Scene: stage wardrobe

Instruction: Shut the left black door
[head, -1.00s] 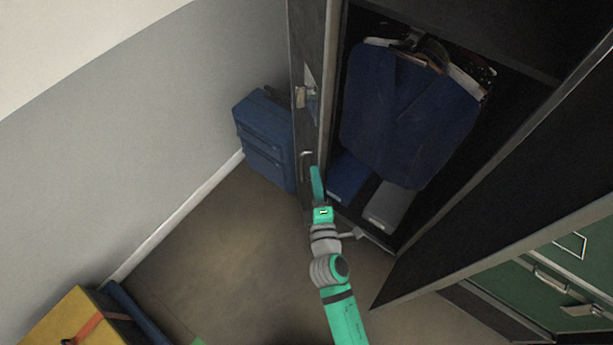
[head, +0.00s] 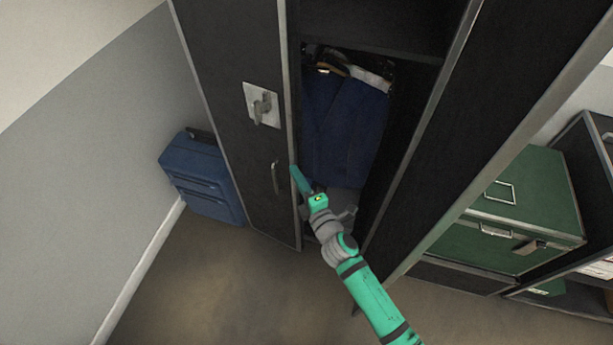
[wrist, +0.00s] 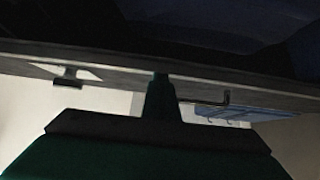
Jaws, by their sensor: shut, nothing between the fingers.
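The left black door (head: 232,60) stands partly open at the left of the wardrobe in the head view, its outer face showing. It has a metal latch plate (head: 262,104) and a pull handle (head: 275,177) near its free edge. My gripper (head: 298,180) is shut and empty at that edge, at about handle height; I cannot tell whether it touches. In the wrist view the door's edge (wrist: 115,80) runs across in front of my gripper (wrist: 161,82), with the latch plate (wrist: 75,72) to the left and the pull handle (wrist: 226,98) to the right.
A blue jacket (head: 345,120) hangs inside the wardrobe. The right black door (head: 490,110) stands open. A blue suitcase (head: 200,178) stands by the wall behind the left door. A green case (head: 510,215) is at the right. Floor in front of the left door is clear.

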